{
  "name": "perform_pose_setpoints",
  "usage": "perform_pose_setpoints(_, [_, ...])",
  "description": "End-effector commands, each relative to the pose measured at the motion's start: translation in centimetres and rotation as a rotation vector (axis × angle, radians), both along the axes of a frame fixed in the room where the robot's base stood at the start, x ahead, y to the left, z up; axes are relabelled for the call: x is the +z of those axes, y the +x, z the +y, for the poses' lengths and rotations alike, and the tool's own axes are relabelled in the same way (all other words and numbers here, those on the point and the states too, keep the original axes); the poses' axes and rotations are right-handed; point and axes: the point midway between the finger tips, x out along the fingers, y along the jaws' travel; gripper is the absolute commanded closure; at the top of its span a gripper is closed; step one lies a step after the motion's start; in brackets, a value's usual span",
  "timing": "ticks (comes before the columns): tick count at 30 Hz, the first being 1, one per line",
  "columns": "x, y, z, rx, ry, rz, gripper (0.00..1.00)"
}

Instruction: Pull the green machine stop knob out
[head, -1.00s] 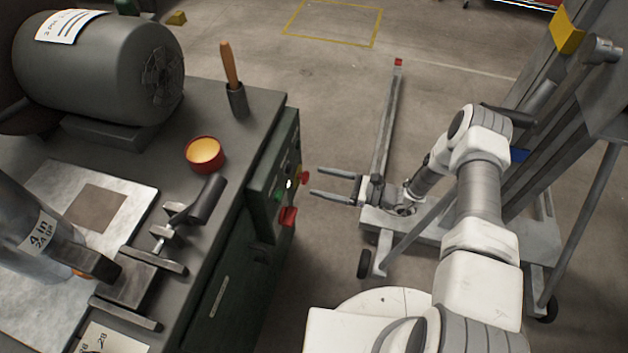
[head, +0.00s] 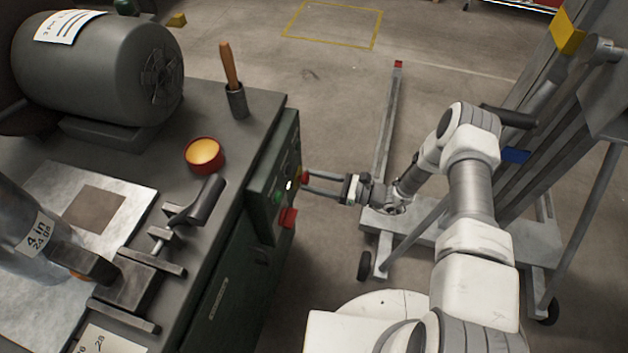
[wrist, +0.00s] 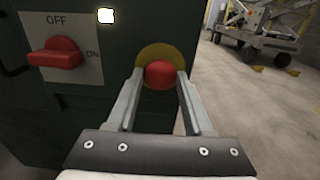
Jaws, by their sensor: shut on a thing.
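The stop knob is a round red knob (wrist: 160,76) on a yellow disc (wrist: 163,57), on the front panel of the green machine (wrist: 100,105). In the head view the knob (head: 305,177) shows as a small red spot at the machine's right side. My gripper (wrist: 160,82) has one finger on each side of the knob and is shut on it. In the head view my gripper (head: 308,182) reaches leftward to the panel. How far the knob stands out from the disc cannot be told.
A red ON/OFF switch (wrist: 55,54) and a lit white lamp (wrist: 105,15) sit left of the knob. A green button (head: 277,197) is also on the panel. A wheeled lift (head: 450,225) stands behind and right of my arm. Open floor lies beyond the machine.

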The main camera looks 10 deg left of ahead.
Motion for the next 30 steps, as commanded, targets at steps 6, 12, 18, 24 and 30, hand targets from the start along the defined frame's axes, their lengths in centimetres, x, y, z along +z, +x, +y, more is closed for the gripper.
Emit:
perform_pose_setpoints(6, [0.0,-0.1,0.0,0.001,0.0,0.001,1.0])
perform_pose_setpoints(12, [-0.1,-0.1,-0.1,0.001,0.0,0.001,1.0])
perform_pose_setpoints(18, [-0.1,-0.1,-1.3,-0.002,0.0,0.001,1.0])
perform_pose_setpoints(24, [-0.1,-0.2,-1.4,0.0,-0.001,0.001,1.0])
perform_pose_setpoints(30, [-0.1,-0.2,-1.5,-0.001,-0.002,0.002,0.3])
